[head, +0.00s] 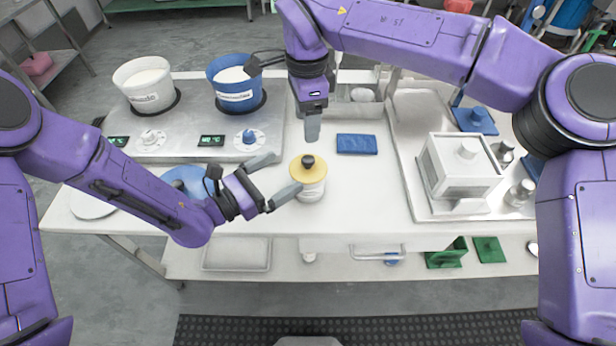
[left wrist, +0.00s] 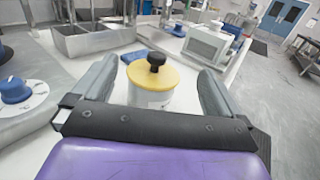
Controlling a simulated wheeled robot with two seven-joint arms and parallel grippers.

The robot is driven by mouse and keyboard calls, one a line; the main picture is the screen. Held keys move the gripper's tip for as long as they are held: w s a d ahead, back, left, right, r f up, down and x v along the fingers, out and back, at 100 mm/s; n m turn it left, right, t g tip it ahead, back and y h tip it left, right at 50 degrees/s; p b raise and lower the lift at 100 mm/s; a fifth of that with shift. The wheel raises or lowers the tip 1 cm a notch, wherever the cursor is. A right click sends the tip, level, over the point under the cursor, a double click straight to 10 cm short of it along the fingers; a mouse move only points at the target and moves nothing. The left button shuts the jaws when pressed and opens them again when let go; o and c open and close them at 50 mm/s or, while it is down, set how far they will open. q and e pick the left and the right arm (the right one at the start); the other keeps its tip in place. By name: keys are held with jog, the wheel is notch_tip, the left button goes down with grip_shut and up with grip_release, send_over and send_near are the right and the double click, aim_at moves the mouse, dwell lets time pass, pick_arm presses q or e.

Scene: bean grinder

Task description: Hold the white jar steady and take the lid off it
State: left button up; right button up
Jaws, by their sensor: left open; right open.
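The white jar (head: 311,188) stands upright on the white table, with its yellow lid (head: 301,171) and black knob (head: 308,160) on top. My left gripper (head: 281,177) is open, its fingers reaching toward the jar from the left. In the left wrist view the jar (left wrist: 151,99) with its yellow lid (left wrist: 165,76) shows between the two spread fingers, apart from them as far as I can tell. My right gripper (head: 312,128) hangs pointing down above and behind the jar, clear of the knob. Its fingers overlap in the head view.
A scale or stove unit (head: 180,135) with a white pot (head: 146,84) and a blue pot (head: 236,88) is at the back left. A white box-shaped machine (head: 459,172) stands at right. The table in front of the jar is clear.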

aim_at(304, 181)
pick_arm(q)
notch_tip(304, 181, down, 9)
jog(key=shift+w, duration=0.15)
jog(key=x, duration=0.7)
jog(key=shift+w+d+r, duration=0.1)
jog(key=shift+d+r, duration=0.05)
jog(key=shift+r, duration=0.05)
pick_arm(e)
jog(key=shift+w+a+f, duration=0.1)
jog(key=shift+f, duration=0.15)
pick_arm(q)
jog(key=shift+r, duration=0.1)
